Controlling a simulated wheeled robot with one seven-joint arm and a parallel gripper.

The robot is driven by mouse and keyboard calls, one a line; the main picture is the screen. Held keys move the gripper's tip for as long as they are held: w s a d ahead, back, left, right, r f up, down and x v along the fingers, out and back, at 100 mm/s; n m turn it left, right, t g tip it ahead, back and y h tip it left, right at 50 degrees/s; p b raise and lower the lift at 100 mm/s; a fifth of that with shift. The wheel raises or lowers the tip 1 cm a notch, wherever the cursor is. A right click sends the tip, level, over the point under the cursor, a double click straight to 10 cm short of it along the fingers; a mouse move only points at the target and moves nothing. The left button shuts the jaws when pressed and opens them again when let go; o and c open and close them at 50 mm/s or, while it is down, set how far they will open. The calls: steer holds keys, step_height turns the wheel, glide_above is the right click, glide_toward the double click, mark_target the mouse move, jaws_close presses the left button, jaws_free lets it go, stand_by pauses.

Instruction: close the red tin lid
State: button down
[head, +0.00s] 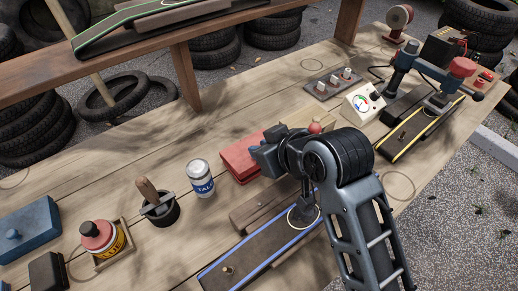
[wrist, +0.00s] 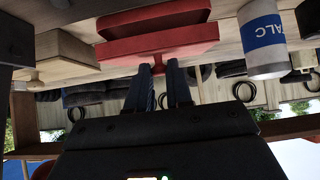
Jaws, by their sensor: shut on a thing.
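The red tin (head: 236,162) sits on the wooden bench, partly hidden behind my gripper (head: 262,158) in the head view. In the wrist view, which looks upside down, the red tin (wrist: 150,20) shows with its lid (wrist: 150,46) as a flat slab on the gripper side. A dark gap shows between lid and body, so the lid appears partly raised. My gripper's two dark fingers (wrist: 160,68) are closed on a small red tab at the lid's edge. The hinge is hidden.
A talc can (head: 201,180) stands left of the tin; a mortar with pestle (head: 158,204) is farther left. A blue-edged dark tray (head: 225,266) lies in front. A gauge box (head: 362,103) stands to the right. Bare bench lies behind the tin.

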steer(key=shift+s+d+f, duration=0.15)
steer(key=shift+f, duration=0.3)
steer(key=shift+s+d+f+b, duration=0.15)
steer(key=shift+s+f+b, duration=0.05)
steer(key=shift+f+b, duration=0.2)
steer(key=shift+s+f, duration=0.1)
steer(key=c, duration=1)
jaws_free()
steer(key=shift+c, duration=0.2)
steer(key=shift+v, duration=4)
